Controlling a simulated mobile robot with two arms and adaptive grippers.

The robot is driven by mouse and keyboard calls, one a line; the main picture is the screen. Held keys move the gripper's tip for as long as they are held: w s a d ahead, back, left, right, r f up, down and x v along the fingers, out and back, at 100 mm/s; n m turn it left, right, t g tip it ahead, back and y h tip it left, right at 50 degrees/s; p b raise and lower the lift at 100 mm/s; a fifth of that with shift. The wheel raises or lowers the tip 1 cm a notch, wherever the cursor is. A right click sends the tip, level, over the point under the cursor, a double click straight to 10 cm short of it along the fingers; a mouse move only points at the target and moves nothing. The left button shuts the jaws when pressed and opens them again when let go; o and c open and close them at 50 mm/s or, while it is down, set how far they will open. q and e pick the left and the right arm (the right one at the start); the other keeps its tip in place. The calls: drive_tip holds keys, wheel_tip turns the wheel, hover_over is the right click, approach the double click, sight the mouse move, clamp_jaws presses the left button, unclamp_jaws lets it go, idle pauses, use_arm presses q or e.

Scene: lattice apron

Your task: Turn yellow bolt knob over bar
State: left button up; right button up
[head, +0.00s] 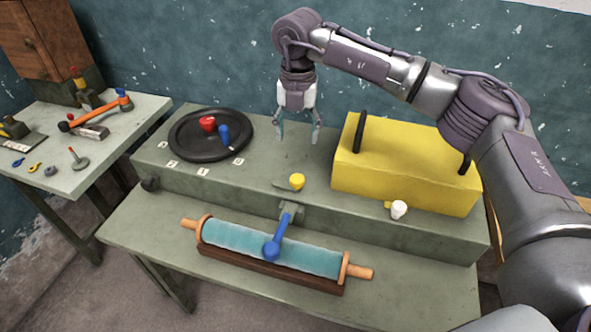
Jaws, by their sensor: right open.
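The yellow knob (297,181) sits on the raised green ledge (260,176), beside a small dark flat piece. Just in front of it, a blue lever (283,228) with a ball end reaches from a grey-green bracket (292,210) forward over the teal roller (232,239). I cannot tell which piece is the bar. My right gripper (298,139) hangs fingers down above the ledge, behind the yellow knob in the picture. It is open, empty and apart from the knob. My left gripper is not in view.
A yellow box (405,170) with black handles stands right of the knob, with a white knob (398,209) in front. A round black tray (185,147) holds red and blue knobs at left. A side table (105,145) carries tools. The ledge between tray and box is mostly clear.

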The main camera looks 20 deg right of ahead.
sight(297, 178)
wheel_tip(297, 178, down, 14)
drive_tip(key=p, duration=0.3)
drive_tip(key=shift+r, duration=0.2)
drive_tip(key=c, duration=1.1)
drive_tip(key=shift+c, duration=0.2)
